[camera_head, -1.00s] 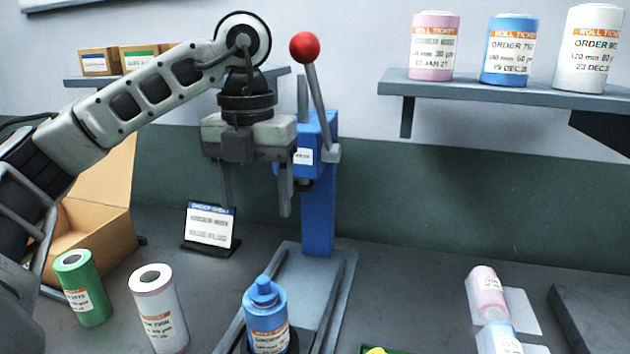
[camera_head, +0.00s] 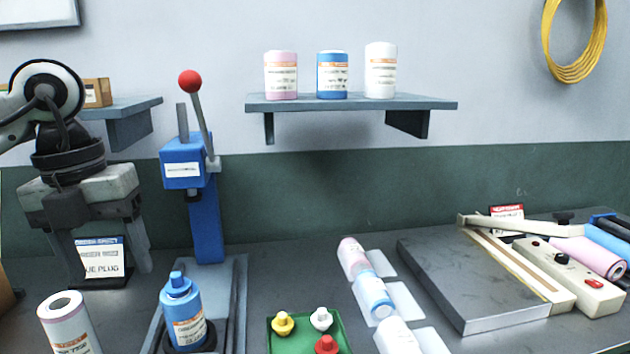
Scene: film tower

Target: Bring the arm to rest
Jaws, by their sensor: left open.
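My left gripper (camera_head: 101,246) hangs fingers-down at the left of the picture. It is open, with nothing between its fingers. It is left of the blue press (camera_head: 205,215), whose red-knobbed lever (camera_head: 202,118) stands raised. An order card on a black stand (camera_head: 100,262) shows between and behind the fingers. The left forearm is mostly cut off by the left edge. A blue roll with a blue plug on top (camera_head: 184,318) stands upright on the press base, apart from the gripper. My right gripper is not in view.
A green tray (camera_head: 277,345) holds yellow, white and red plugs. Several rolls lie in a row (camera_head: 374,293) at centre right. A grey plate (camera_head: 470,280) and a sealer (camera_head: 565,280) are at right. A wall shelf (camera_head: 350,104) carries three rolls.

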